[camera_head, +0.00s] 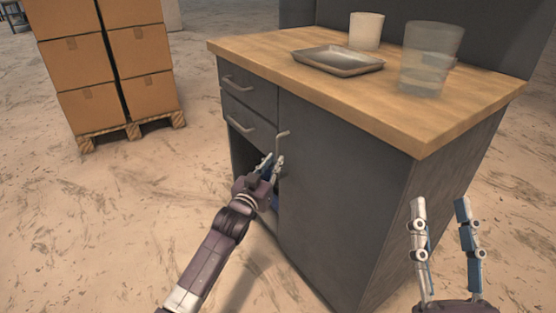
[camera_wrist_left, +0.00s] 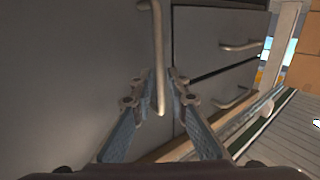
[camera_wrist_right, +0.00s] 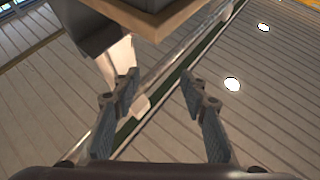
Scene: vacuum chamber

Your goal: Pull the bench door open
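The bench door (camera_head: 335,190) is a dark grey panel on the front of the bench, right of the drawers. It looks closed. Its handle (camera_head: 283,134) is a pale vertical bar near the door's left edge; it also shows in the left wrist view (camera_wrist_left: 157,40). My left gripper (camera_head: 274,160) is at the lower part of this handle. In the left wrist view its fingertips (camera_wrist_left: 160,80) are close together on both sides of the bar. My right gripper (camera_head: 440,203) is open and empty, in front of the bench's right side; it also shows in the right wrist view (camera_wrist_right: 159,76).
The bench's wooden top (camera_head: 270,52) holds a tray (camera_head: 337,68), a white cup (camera_head: 366,30) and a clear container (camera_head: 430,65). Two drawers (camera_head: 249,86) are left of the door, above an open dark space. Stacked boxes (camera_head: 85,60) stand on a pallet. The floor in front is clear.

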